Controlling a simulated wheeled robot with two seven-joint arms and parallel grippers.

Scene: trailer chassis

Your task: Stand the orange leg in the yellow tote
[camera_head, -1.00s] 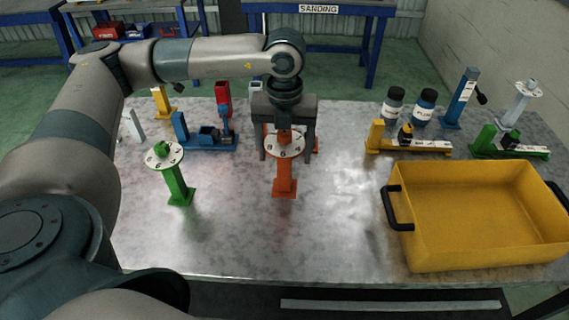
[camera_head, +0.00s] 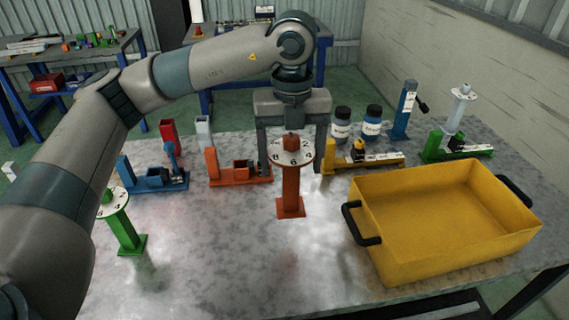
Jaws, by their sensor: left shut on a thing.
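The orange leg (camera_head: 291,189) is upright, with a white numbered disc near its top and a square orange foot. My left gripper (camera_head: 293,150) is over it, pointing down, with one finger on each side of the disc, shut on the leg. The exact contact is hidden by the disc. The foot seems to hang a little above the metal table, left of the tote. The yellow tote (camera_head: 384,262) stands at the right front, empty, with black handles at its ends. My right gripper is not in view.
An orange fixture (camera_head: 239,180), a blue fixture (camera_head: 152,183) and a yellow fixture (camera_head: 363,163) stand behind. A green leg (camera_head: 122,226) stands at left. Two bottles (camera_head: 341,126) (camera_head: 373,124), a blue post (camera_head: 404,110) and a green fixture (camera_head: 456,153) are behind the tote. The table's front middle is clear.

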